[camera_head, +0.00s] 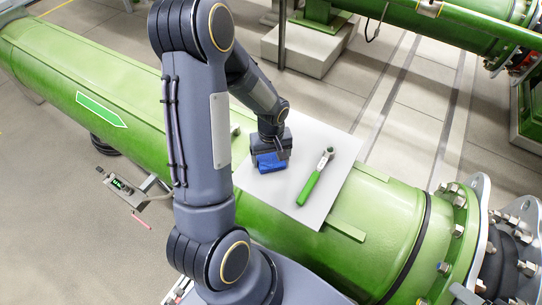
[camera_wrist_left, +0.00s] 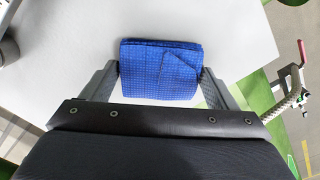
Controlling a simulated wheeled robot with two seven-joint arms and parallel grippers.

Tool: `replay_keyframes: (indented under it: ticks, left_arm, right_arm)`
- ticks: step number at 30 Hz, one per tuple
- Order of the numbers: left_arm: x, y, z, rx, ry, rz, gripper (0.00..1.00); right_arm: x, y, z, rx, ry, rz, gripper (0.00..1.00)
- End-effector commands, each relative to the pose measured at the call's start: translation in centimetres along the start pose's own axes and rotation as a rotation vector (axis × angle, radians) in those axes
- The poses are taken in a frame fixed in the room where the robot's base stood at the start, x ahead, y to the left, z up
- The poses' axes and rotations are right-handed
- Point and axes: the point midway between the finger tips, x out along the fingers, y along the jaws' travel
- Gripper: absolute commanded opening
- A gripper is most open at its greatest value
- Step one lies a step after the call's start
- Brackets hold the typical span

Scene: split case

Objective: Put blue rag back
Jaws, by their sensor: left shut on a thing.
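The blue rag (camera_head: 268,162) is a folded, checked cloth at the left part of a white board on the green pipe. My left gripper (camera_head: 270,152) is above the board and shut on the rag. In the left wrist view the rag (camera_wrist_left: 161,68) sits between the two fingers of the gripper (camera_wrist_left: 160,78), with the white board (camera_wrist_left: 60,50) behind it. I cannot tell whether the rag touches the board. My right gripper is not in view.
A green-handled ratchet wrench (camera_head: 310,188) lies on the white board (camera_head: 335,150), right of the rag. The board rests on a large green pipe (camera_head: 375,225) with a bolted flange (camera_head: 460,225) at right.

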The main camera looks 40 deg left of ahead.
Motion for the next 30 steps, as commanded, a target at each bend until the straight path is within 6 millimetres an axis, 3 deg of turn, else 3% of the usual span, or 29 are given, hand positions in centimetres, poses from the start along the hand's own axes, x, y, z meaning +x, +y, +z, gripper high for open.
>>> replay_keyframes:
  ticks: [5, 6, 10, 21, 30]
  left_arm:
    - [0.4, 0.0, 0.0, 0.0, 0.0, 0.0, 0.63]
    - [0.4, 0.0, 0.0, 0.0, 0.0, 0.0, 0.82]
    - [0.3, 0.0, 0.0, 0.0, 0.0, 0.0, 0.99]
    - [-0.7, 0.1, -0.1, 0.0, 0.002, 0.001, 1.0]
    - [-6.9, 0.1, -0.1, 0.001, 0.005, 0.005, 1.0]
  right_arm:
    - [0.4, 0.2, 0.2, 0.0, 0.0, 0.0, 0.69]
    - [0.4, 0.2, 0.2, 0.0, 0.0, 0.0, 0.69]
    - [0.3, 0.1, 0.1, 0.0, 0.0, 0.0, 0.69]
    - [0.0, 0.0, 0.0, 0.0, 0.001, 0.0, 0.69]
    - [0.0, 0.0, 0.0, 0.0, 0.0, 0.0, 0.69]
